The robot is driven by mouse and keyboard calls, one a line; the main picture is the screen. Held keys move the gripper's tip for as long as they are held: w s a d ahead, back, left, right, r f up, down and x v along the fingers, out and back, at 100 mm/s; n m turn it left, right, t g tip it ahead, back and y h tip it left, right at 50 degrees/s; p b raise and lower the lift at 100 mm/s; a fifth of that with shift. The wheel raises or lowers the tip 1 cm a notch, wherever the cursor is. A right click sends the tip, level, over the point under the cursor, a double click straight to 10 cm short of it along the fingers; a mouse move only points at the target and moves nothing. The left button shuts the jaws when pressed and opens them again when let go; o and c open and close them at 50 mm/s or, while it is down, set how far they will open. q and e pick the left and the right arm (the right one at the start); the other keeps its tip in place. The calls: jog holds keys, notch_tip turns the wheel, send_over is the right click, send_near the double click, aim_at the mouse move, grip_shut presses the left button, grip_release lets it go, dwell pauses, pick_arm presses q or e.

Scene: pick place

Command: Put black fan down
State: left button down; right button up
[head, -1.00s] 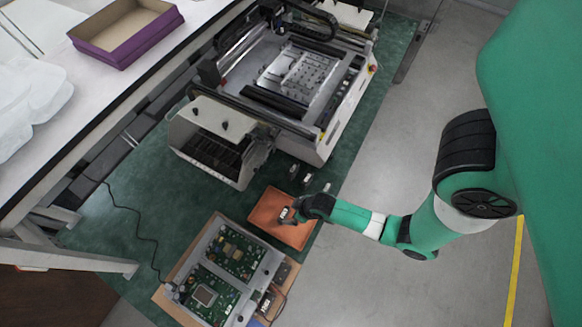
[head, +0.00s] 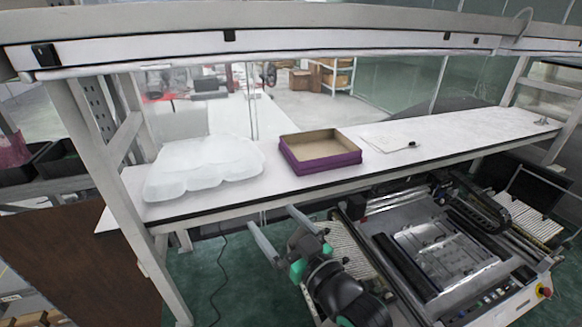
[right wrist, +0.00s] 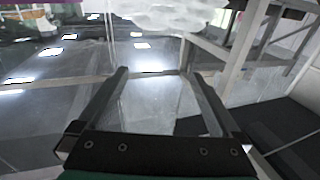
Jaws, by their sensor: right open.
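No black fan can be made out for certain in either current view. My right gripper (head: 275,221) is open in the head view, its two long grey fingers spread apart just in front of the white bench's (head: 440,132) front edge. In the right wrist view the same gripper (right wrist: 156,74) shows both fingers wide apart with nothing between them. The orange tray seen earlier is outside the head view now. My left gripper is not in view.
On the bench lie white translucent packaging (head: 205,170), a purple-sided open box (head: 320,152) and a white sheet (head: 388,144). A large machine (head: 440,255) stands below at right. A bench post (head: 115,190) rises at left. Green floor (head: 200,280) shows below.

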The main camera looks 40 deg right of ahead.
jog(key=s+a+r+t+y, duration=0.1)
jog(key=s+a+r+t, duration=0.1)
jog(key=r, duration=0.8)
jog(key=s+a+r+n+t+y, duration=0.1)
jog(key=s+a+r+t, duration=0.2)
jog(key=s+r, duration=0.3)
jog(key=s+a+r+n+t+y, duration=0.1)
jog(key=s+r+t, duration=0.3)
jog(key=r, duration=1.1)
jog(key=shift+s+a+r+y, duration=0.2)
jog(key=shift+s+a+y, duration=0.25)
jog(key=shift+a, duration=0.45)
